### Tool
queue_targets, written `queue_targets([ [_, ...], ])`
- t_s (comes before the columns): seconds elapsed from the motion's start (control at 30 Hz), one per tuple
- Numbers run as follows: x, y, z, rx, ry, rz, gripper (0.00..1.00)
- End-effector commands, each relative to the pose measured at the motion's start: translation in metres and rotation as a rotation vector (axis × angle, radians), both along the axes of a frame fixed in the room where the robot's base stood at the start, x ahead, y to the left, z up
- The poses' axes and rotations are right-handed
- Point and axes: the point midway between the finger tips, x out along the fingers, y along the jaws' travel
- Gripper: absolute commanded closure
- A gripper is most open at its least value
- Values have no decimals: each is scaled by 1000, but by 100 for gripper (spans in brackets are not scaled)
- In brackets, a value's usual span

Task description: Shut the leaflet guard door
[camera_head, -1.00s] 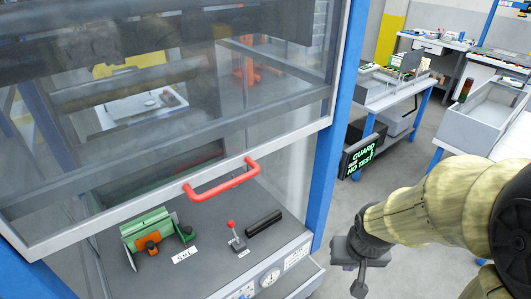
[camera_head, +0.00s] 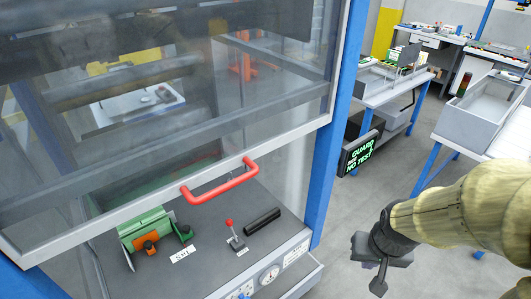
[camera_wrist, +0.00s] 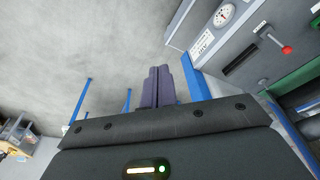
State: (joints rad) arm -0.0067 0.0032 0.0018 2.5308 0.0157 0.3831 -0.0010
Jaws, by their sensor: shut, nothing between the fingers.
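The guard door (camera_head: 190,140) is a large clear panel in a grey frame on a blue-posted machine. It is raised, with an open gap between its lower edge and the machine's deck. A red bar handle (camera_head: 220,186) sits on its lower rail. My gripper (camera_head: 380,284) is to the right of the machine, apart from the door and handle, over the floor. In the wrist view my gripper's fingers (camera_wrist: 160,85) are together and empty. The door handle is not seen in the wrist view.
On the deck are a green and orange fixture (camera_head: 150,238), a small red-knobbed lever (camera_head: 233,237) and a black bar (camera_head: 262,222). A sign reading GUARD NO TEST (camera_head: 361,153) stands right of the blue post (camera_head: 335,150). Worktables with a grey tray (camera_head: 480,108) are behind. Floor around my gripper is clear.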

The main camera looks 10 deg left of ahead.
Motion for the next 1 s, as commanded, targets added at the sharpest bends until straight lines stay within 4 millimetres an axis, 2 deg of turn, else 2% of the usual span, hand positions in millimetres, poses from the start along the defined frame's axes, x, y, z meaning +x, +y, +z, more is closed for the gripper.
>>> queue_targets([
  [0.17, 31, 25, 60, 52, 30, 1, 100],
  [0.27, 52, 51, 109, 110, 67, 12, 100],
  [0.4, 71, 96, 185, 211, 125, 58, 100],
  [0.5, 77, 129, 242, 287, 170, 113, 100],
  [0.63, 74, 165, 305, 370, 225, 195, 100],
  [0.7, 71, 177, 327, 399, 246, 231, 100],
  [0.8, 67, 186, 342, 420, 263, 259, 100],
  [1.0, 66, 187, 343, 423, 267, 264, 100],
])
